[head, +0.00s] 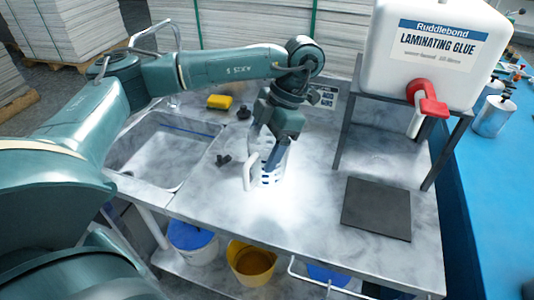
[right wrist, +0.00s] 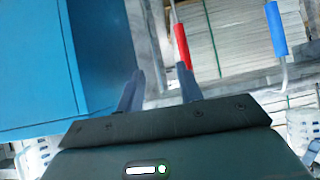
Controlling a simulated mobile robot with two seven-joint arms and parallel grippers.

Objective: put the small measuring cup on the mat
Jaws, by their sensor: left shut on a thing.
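The measuring cup (head: 273,177), clear-white with blue marks and a white handle on its left, is upright at the middle of the grey worktop in the head view. My left gripper (head: 274,153) points down at it and is shut on it; the fingers hide part of its rim. I cannot tell whether its base touches the worktop. The mat (head: 377,208) is a dark grey square lying flat and empty to the right of the cup. My right gripper (right wrist: 160,88) shows only in the right wrist view, open and empty.
A white glue tank (head: 432,85) with a red tap stands on a dark frame (head: 435,165) behind the mat. A sink (head: 150,165) is at left. A yellow sponge (head: 220,102) and small black part (head: 223,160) lie near it. The worktop between cup and mat is clear.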

